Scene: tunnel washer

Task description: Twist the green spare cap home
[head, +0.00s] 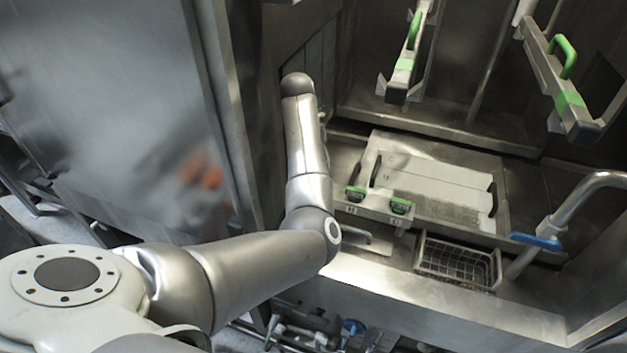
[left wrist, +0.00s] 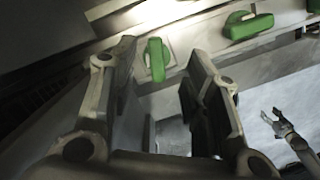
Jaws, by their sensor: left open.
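Two green caps show in the head view on the metal ledge along the front of the pale panel, a left one (head: 355,194) and a right one (head: 400,205). I cannot tell which is the spare. In the left wrist view, a green cap (left wrist: 156,60) stands lengthwise in the gap between the fingers of my left gripper (left wrist: 160,62). The gripper is open, and I see no finger closed on the cap. Another green cap (left wrist: 249,26) lies crosswise to the right. My left gripper does not show in the head view.
The pale panel (head: 430,180) lies in the bay. A wire basket (head: 458,265) and a pipe with a blue lever (head: 537,241) stand right of the ledge. Bars with green handles (head: 566,56) stand above. A small jaw-like shape (left wrist: 280,125) shows lower right, unclear.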

